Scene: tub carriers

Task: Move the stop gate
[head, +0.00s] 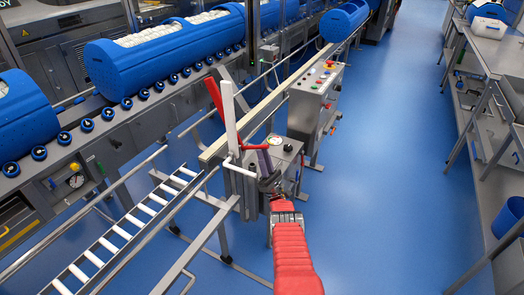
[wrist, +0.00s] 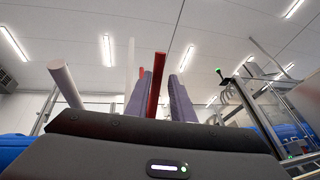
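A control box (head: 270,160) with a dial (head: 274,141) stands at the end of the rail, beside the roller track. A red lever (head: 214,97) and a white lever (head: 230,118) rise from its left side, and a short red bar (head: 253,147) shows in front of it. I cannot tell which part is the stop gate. My gripper (head: 264,160) is at the box with its purple-grey fingers raised. In the wrist view my gripper (wrist: 158,95) has a red rod (wrist: 157,85) between its fingers, with gaps visible, so it looks open. A white rod (wrist: 66,85) stands to the left.
A roller track (head: 130,235) lies left of the box. Blue tubs (head: 165,65) with white contents ride the conveyor behind. A button panel (head: 318,98) stands beyond the box. A metal bench (head: 495,50) is at right, with clear blue floor (head: 400,130) between.

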